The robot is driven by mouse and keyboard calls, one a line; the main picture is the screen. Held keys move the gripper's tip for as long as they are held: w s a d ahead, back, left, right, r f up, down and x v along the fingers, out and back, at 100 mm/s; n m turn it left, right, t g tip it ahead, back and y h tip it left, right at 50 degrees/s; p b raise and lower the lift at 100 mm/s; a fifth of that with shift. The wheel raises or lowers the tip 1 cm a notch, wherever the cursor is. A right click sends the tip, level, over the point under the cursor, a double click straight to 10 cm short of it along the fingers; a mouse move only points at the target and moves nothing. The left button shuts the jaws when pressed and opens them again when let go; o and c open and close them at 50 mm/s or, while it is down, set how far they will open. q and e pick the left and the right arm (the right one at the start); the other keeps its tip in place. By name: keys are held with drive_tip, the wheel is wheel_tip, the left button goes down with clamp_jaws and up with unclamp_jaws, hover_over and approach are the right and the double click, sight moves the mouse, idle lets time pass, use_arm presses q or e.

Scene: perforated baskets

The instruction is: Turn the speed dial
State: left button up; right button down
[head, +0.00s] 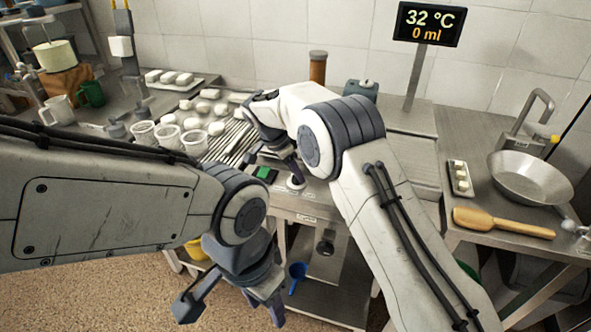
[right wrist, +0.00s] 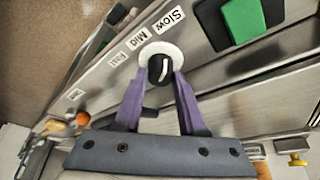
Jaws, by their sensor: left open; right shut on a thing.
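The speed dial (right wrist: 157,68) is a black knob with a white mark on a white round plate, in the right wrist view. Labels reading Slow (right wrist: 168,21), Mid (right wrist: 140,38) and Fast (right wrist: 118,58) stand beside it. I cannot tell exactly which label the mark points at. My right gripper (right wrist: 159,80) is shut on the dial, one purple finger on each side. In the head view the dial's white plate (head: 295,183) shows on the front panel, under my right gripper (head: 287,170). My left gripper (head: 231,312) is open and empty, low in front of the machine.
A green switch (right wrist: 243,22) sits beside the dial on the panel. A screen (head: 429,24) at the back reads 32 °C and 0 ml. White cups (head: 168,133) stand on the left counter; a pan (head: 530,178) and a wooden paddle (head: 503,223) lie on the right counter.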

drive_tip(key=shift+a, duration=0.1)
idle(0.5)
drive_tip(key=shift+c, duration=2.4)
unclamp_jaws()
drive_tip(key=shift+a+r, duration=0.1)
drive_tip(key=shift+r, duration=0.25)
drive_tip(key=v, duration=0.9)
drive_tip(key=shift+a+r, duration=0.15)
drive_tip(key=shift+r, duration=0.15)
drive_tip(key=shift+s+r, duration=0.1)
